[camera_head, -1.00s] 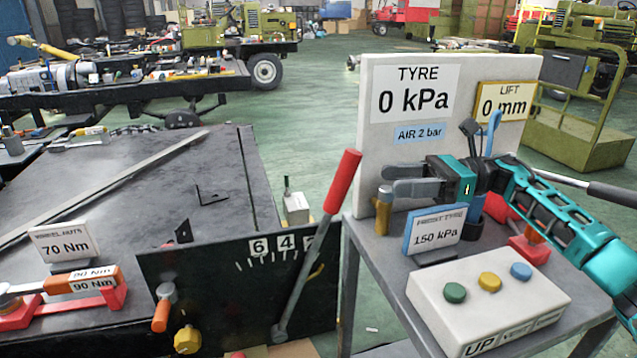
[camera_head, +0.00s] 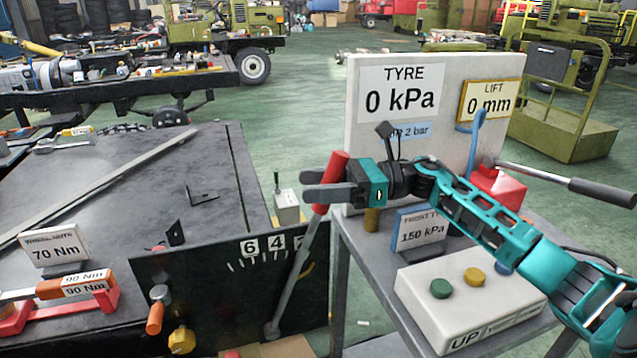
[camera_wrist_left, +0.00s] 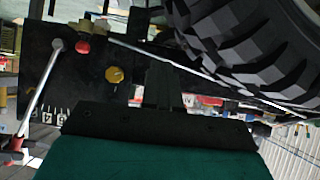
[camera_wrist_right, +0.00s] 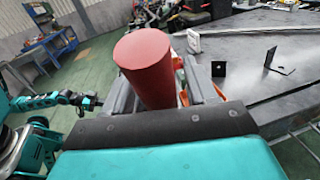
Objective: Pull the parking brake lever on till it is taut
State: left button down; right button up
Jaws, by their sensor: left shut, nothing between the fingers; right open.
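The parking brake lever is a grey rod (camera_head: 293,280) with a red grip (camera_head: 336,164), leaning up and right from the front of a black panel (camera_head: 200,290) with a numbered scale. My right gripper (camera_head: 308,184) is open, with its fingers on either side of the red grip. In the right wrist view the grip (camera_wrist_right: 148,75) stands between the fingers; contact is hard to tell. My left gripper (camera_wrist_left: 163,85) is shut and empty in the left wrist view, near the panel and a tyre (camera_wrist_left: 260,45). It is out of the head view.
Right of the lever stands a cart with a TYRE 0 kPa board (camera_head: 400,95), a 150 kPa sign (camera_head: 420,230) and a button box (camera_head: 470,300). An orange-handled torque wrench (camera_head: 60,287) lies on the left. A yellow knob (camera_head: 181,341) sits low on the panel.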

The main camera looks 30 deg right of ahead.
jog(key=shift+c, duration=0.5)
jog(key=c, duration=0.3)
grip_shut()
